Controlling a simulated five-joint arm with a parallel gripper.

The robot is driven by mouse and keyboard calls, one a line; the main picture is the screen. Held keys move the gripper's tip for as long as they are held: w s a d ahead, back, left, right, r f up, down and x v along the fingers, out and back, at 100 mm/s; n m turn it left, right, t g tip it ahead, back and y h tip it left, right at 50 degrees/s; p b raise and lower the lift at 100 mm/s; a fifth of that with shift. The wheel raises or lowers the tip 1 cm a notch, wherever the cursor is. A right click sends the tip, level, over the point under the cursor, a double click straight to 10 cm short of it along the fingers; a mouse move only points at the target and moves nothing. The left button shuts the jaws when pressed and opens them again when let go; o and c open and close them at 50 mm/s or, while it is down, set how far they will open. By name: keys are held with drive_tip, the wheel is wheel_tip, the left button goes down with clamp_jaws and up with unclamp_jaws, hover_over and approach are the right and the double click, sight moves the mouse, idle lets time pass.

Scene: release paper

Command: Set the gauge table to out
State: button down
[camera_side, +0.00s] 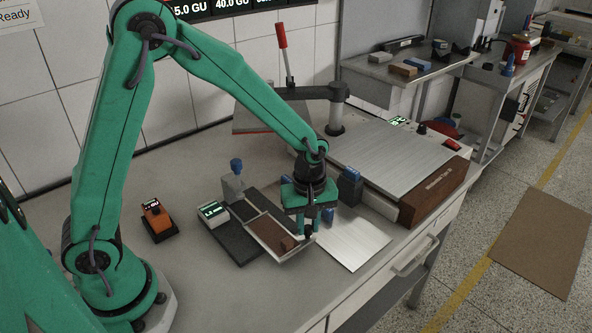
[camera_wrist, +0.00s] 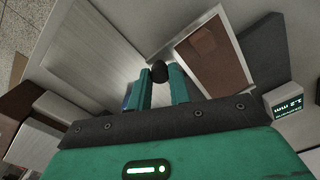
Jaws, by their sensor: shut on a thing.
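The gauge has a dark base (camera_side: 234,243) and a white block with a green-lit display (camera_side: 212,209); the display also shows in the wrist view (camera_wrist: 287,104). Its table (camera_side: 297,252) is a pale-rimmed tray with a brown surface, lying to the right of the base; it also shows in the wrist view (camera_wrist: 245,68). My gripper (camera_side: 309,228) points down at the tray's right side. In the wrist view my gripper (camera_wrist: 160,80) is shut on a round black knob (camera_wrist: 160,70) beside the tray's corner. The knob's join to the tray is hidden.
A bare metal plate (camera_side: 352,248) lies right of my gripper. A dark blue-topped block (camera_side: 350,187) stands behind it. A large flat metal platform (camera_side: 385,160) and a brown block (camera_side: 436,192) are at the back right. An orange device (camera_side: 157,219) sits left of the gauge.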

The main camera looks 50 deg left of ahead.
drive_tip(key=shift+d, duration=0.35)
drive_tip(key=c, duration=1.3)
unclamp_jaws()
drive_tip(key=shift+a, duration=0.1)
drive_tip(key=shift+r, duration=0.1)
drive_tip(key=shift+r, duration=3.8)
drive_tip(key=shift+r, duration=0.15)
